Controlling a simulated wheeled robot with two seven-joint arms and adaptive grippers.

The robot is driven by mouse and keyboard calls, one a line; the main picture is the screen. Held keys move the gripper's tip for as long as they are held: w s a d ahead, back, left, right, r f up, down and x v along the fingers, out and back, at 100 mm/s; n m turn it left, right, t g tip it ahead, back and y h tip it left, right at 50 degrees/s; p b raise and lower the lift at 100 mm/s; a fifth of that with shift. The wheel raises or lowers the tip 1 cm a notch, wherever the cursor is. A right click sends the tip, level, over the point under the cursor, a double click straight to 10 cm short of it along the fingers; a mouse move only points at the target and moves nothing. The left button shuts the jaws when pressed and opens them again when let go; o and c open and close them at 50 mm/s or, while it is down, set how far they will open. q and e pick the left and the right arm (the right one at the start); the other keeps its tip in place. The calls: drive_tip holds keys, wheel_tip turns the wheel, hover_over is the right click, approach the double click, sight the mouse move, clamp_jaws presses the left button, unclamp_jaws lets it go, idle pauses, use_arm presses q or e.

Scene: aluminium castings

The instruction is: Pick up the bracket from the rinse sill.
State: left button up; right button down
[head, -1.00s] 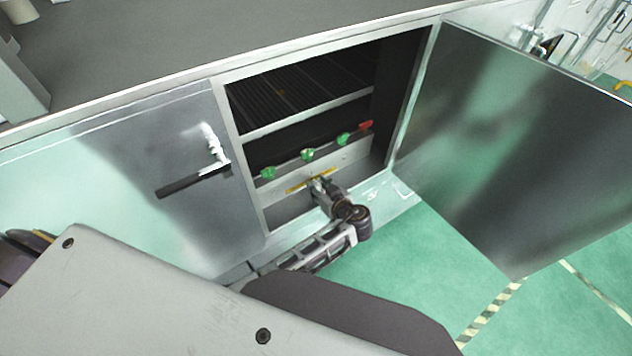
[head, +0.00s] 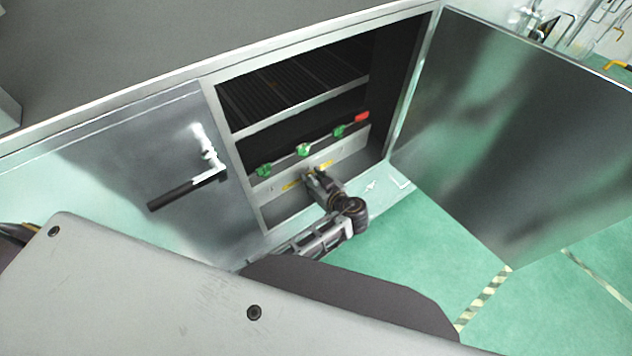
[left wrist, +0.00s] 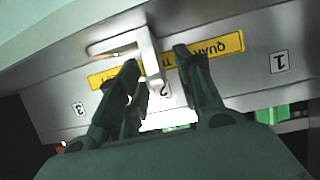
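In the left wrist view a pale L-shaped piece (left wrist: 151,62), which looks like the bracket, shows in front of a metal panel with a yellow label. One leg points left, and the other runs down between my fingers. My left gripper (left wrist: 156,60) is open, with its two dark fingers on either side of this piece. Gaps show beside it, and I cannot tell whether either finger touches. In the head view my left gripper (head: 315,172) reaches the low panel (head: 350,150) inside the open cabinet; the bracket cannot be made out there. My right gripper is not in view.
A rail with green pieces (head: 303,150) and a red end (head: 362,117) runs above the panel. An open metal door (head: 510,130) stands at the right. A closed door with a black handle (head: 187,190) is at the left. Green floor (head: 430,250) lies clear in front.

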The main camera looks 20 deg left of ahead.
sight(314, 179)
use_arm(q)
clamp_jaws()
idle(0.3)
drive_tip(key=shift+r, duration=0.2)
wheel_tip(314, 179, up, 18)
drive_tip(key=b, duration=0.2)
drive_tip(key=shift+f+b, duration=0.2)
drive_tip(key=shift+b, duration=0.15)
idle(0.5)
